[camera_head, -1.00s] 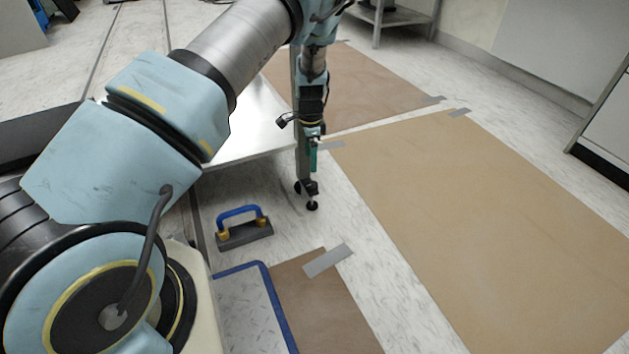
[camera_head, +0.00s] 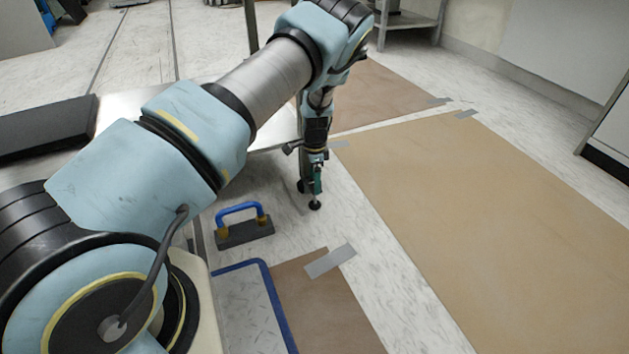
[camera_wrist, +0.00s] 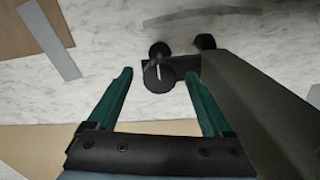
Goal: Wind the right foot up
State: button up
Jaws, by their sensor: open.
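The right foot is a small black round pad (camera_head: 315,205) at the floor below the table's metal leg in the head view. In the wrist view, a black disc with a white mark (camera_wrist: 152,78) lies between the fingertips, apart from both. It sits by a dark bracket with two smaller black knobs (camera_wrist: 205,41). My gripper (camera_head: 317,188) points down just above the foot, its green fingers open and empty; its two fingers also show in the wrist view (camera_wrist: 159,73). My arm hides most of the leg in the head view.
A grey leg (camera_wrist: 255,105) runs close beside the right finger in the wrist view. A blue-handled grey block (camera_head: 243,232) stands on the floor to the left. A blue-edged panel (camera_head: 245,310) lies nearer. Flat brown floor sheets (camera_head: 480,200) spread to the right.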

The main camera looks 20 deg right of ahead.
grip_shut()
dwell(0.6)
